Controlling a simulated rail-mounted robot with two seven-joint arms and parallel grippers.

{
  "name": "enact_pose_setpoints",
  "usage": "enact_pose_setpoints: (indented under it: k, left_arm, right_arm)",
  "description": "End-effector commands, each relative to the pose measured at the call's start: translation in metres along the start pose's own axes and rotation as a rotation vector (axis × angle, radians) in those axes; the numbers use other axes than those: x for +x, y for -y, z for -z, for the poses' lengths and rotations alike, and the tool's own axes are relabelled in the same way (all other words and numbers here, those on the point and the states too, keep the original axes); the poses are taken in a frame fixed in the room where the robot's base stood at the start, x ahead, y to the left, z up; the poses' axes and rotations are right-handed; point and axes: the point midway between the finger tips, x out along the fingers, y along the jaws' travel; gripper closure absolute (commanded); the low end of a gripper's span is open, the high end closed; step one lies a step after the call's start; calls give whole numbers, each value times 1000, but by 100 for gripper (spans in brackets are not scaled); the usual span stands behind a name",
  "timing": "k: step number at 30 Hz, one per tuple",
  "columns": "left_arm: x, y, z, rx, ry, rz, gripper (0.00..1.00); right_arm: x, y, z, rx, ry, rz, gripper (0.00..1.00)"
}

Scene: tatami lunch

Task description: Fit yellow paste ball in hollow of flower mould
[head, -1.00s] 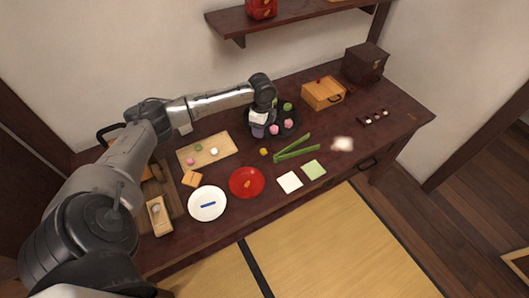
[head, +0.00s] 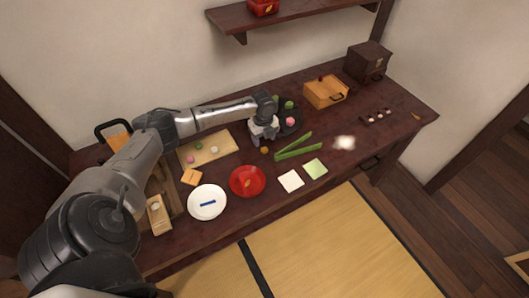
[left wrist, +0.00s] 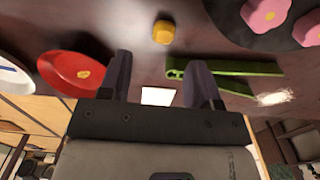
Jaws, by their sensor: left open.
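The yellow paste ball (head: 264,150) lies on the dark table just in front of my left gripper (head: 262,142). In the left wrist view the yellow ball (left wrist: 163,32) sits beyond and between the open, empty fingers (left wrist: 160,75), apart from them. A small pale wooden block with a rounded mark (head: 158,215) at the table's front left looks like the flower mould; its hollow is too small to make out. My right gripper is not in view.
A dark round plate (head: 291,127) with pink and green sweets stands behind my gripper. Green tongs (head: 297,152) lie to its right. A red plate (head: 247,182), a white plate (head: 207,214) and a wooden board (head: 222,140) lie between the ball and the block.

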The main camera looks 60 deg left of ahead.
Motion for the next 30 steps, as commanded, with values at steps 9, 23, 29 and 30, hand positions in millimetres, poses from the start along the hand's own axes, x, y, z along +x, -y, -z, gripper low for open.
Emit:
enact_pose_setpoints:
  k: [9,23,29,30]
  left_arm:
    - [16,0,0,0,1,0,43]
    - [64,4,0,0,0,0,43]
    - [65,4,0,0,2,1,43]
    - [65,4,0,0,2,1,43]
  right_arm:
    - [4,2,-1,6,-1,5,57]
    - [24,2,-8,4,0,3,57]
    - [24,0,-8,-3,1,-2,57]
    - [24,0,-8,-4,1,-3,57]
